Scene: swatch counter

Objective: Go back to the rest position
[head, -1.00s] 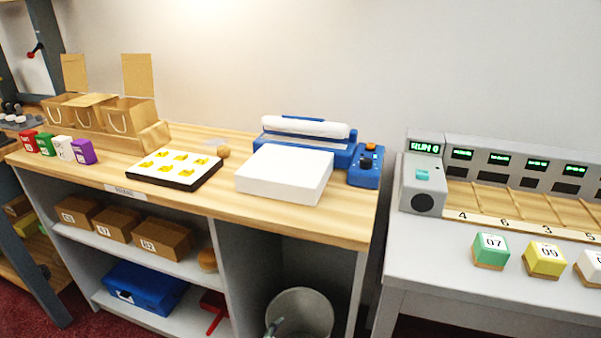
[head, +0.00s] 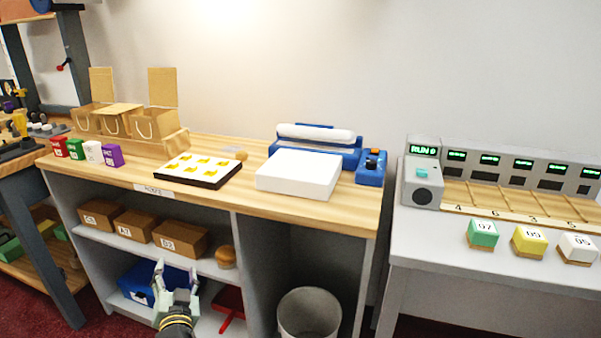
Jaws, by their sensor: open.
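My gripper (head: 175,276) shows at the bottom of the head view, left of the middle. Its fingers point up and stand apart, with nothing between them. It is in front of the lower shelf of the wooden-topped counter (head: 345,212) and covers part of a blue case (head: 138,283) there. The gripper is well below the counter top, and I see it touching nothing. Most of my arm is out of view.
A white bin (head: 309,316) stands under the counter to the right of my gripper. A white block (head: 298,175), a blue machine (head: 371,168) and a swatch tray (head: 198,171) are on top. A grey table (head: 430,225) with coloured blocks stands at right.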

